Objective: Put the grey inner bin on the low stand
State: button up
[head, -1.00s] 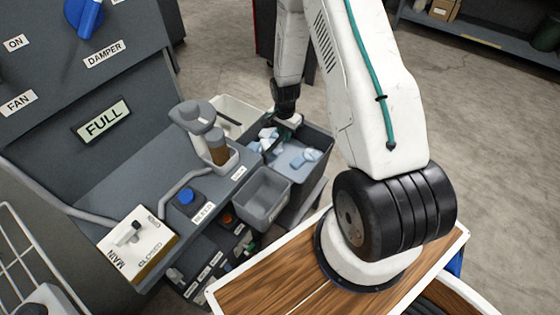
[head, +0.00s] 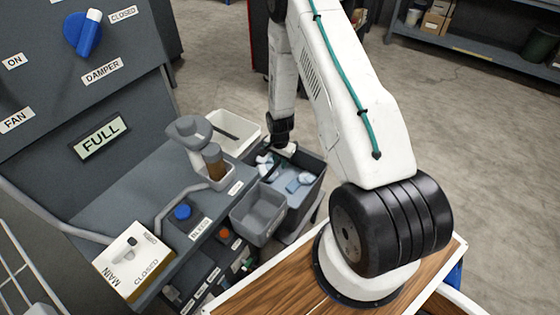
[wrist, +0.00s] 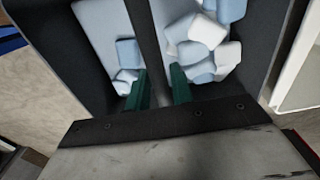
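A dark grey bin (head: 313,198) holds white and pale blue pieces and seems to be the inner bin. A bar runs across its middle in the wrist view (wrist: 148,38). My gripper (head: 280,160) is low at the far left part of this bin. In the wrist view, its green fingers (wrist: 161,90) stand on either side of the bar, close to it. I cannot tell whether they press on it. A lighter grey, empty bin (head: 258,216) stands in front. A grey support edge (head: 308,224) shows beside the bins; I cannot tell if it is the low stand.
A white bin (head: 236,127) stands behind, left of my gripper. The grey booth bench (head: 140,190) at left carries a cup-like part, a brown jar (head: 213,160) and a blue knob (head: 183,212). Open concrete floor (head: 445,130) lies at the right. Shelves (head: 480,50) stand at the back.

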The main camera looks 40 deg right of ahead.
jog(key=shift+o, duration=0.9)
jog(key=shift+r, duration=0.1)
jog(key=s+a+r+n, duration=0.2)
jog(key=a+r, duration=0.1)
jog(key=r, duration=1)
jog(key=s+a+r+n, duration=0.2)
jog(key=a+r, duration=0.1)
jog(key=r, duration=1)
jog(key=s+a+r+n, duration=0.2)
jog(key=s+a+r, duration=0.1)
jog(key=r, duration=1)
jog(key=s+a+r+n, duration=0.2)
jog(key=s+r, duration=0.2)
jog(key=s, duration=0.3)
jog(key=s+a+r+n, duration=0.2)
jog(key=s+r+n, duration=0.1)
jog(key=s, duration=0.4)
jog(key=s+a+r+n+t, duration=0.1)
jog(key=s+a+r+n, duration=0.2)
jog(key=s+r, duration=0.2)
jog(key=s, duration=0.2)
jog(key=shift+s+r, duration=0.3)
jog(key=shift+s, duration=0.05)
